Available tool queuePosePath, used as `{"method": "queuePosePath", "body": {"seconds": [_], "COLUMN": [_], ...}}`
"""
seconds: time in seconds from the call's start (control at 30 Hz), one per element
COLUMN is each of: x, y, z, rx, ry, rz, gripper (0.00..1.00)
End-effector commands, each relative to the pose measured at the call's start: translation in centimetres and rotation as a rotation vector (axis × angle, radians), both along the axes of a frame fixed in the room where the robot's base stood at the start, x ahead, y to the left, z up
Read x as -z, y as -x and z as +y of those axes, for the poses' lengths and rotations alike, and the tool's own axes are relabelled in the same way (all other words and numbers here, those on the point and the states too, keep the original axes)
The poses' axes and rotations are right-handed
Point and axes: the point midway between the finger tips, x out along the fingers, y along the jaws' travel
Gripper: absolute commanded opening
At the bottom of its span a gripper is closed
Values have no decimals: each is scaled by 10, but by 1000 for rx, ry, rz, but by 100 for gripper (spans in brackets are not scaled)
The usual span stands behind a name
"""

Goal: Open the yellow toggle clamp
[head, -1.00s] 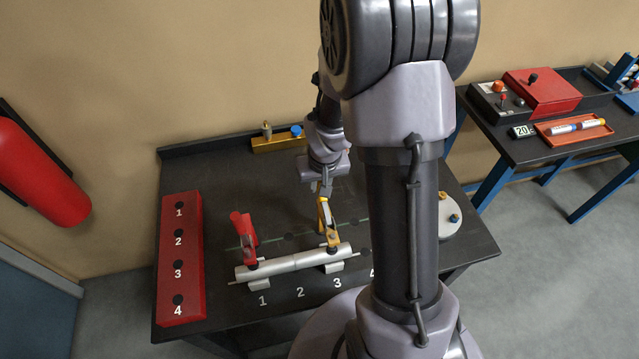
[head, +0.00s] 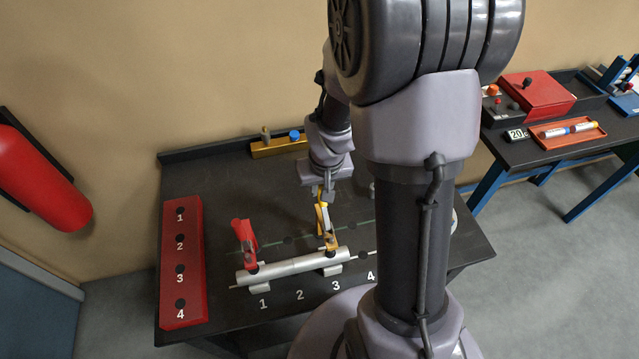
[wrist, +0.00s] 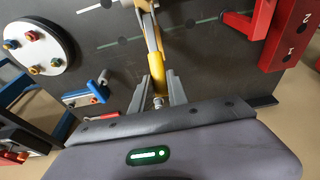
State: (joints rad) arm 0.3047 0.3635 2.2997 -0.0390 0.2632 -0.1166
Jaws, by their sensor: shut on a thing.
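The yellow toggle clamp (head: 322,219) stands at the right part of the silver pipe on the dark bench, near number 3, its handle pointing up and back. My gripper (head: 324,192) is at the top of this handle. In the wrist view the yellow handle (wrist: 156,68) runs down between the two grey fingers of my gripper (wrist: 160,92), which are shut on its end. The clamp's foot on the pipe is small and its exact contact is hard to see.
A red clamp (head: 244,232) stands at the left of the silver pipe (head: 290,264). A red numbered block (head: 181,262) lies at the bench's left edge. A yellow block (head: 278,147) is at the back. A round plate (wrist: 38,48) shows in the wrist view.

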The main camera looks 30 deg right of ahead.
Motion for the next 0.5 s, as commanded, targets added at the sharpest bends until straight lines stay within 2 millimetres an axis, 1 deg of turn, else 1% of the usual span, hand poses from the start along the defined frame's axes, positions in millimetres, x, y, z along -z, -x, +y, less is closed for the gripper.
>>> {"method": "queuePosePath", "body": {"seconds": [0.33,0.5], "x": [-12,-15], "y": [17,22], "z": [5,6], "rx": [1,1], "ry": [-2,-2], "rz": [5,5], "gripper": [0,0]}}
